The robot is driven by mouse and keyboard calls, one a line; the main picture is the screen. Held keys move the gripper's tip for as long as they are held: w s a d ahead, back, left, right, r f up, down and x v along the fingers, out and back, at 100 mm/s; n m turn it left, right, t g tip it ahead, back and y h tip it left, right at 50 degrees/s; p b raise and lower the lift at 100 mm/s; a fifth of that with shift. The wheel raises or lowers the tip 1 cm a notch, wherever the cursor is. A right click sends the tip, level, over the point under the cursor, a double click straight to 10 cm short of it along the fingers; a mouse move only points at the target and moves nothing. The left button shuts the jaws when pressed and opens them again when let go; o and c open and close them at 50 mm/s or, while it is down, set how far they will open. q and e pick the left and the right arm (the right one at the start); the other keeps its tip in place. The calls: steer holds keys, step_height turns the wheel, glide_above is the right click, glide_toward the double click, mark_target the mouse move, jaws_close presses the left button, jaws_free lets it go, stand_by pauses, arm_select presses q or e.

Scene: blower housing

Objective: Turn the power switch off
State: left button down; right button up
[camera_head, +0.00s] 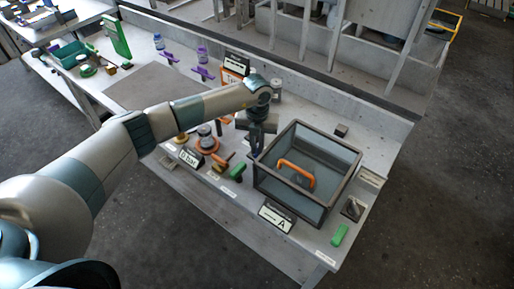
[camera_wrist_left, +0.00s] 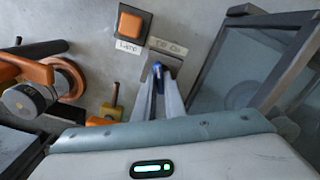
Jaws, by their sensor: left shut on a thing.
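My left gripper (camera_head: 257,153) points down at the bench just left of the glass-sided box. In the left wrist view its two fingers (camera_wrist_left: 162,80) come together at a small dark blue piece (camera_wrist_left: 159,71), which looks like a switch lever, and are shut on it. The piece stands at a small grey plate (camera_wrist_left: 151,65) below a pale label (camera_wrist_left: 168,46). The label's lettering is too small to read surely. The fingers hide most of the switch, so its position cannot be told. My right gripper is not in view.
The box (camera_head: 334,150) with an orange handle (camera_head: 295,173) stands close on the right. An orange square button (camera_wrist_left: 131,22) sits nearby. A green block (camera_head: 238,171) lies near the front edge.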

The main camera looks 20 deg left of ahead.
mark_target(257, 149)
arm_select(q)
steer(key=shift+w+r+n, duration=0.1)
steer(key=shift+n, duration=0.3)
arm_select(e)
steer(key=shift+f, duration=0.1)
arm_select(q)
steer(key=c, duration=1.8)
jaws_free()
step_height(257, 149, up, 17)
steer(key=b, duration=0.5)
steer(key=shift+r, duration=0.15)
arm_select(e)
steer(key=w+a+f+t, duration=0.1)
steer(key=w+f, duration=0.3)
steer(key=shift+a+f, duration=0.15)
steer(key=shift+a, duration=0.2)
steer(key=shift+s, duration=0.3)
arm_select(q)
steer(key=shift+r, duration=0.1)
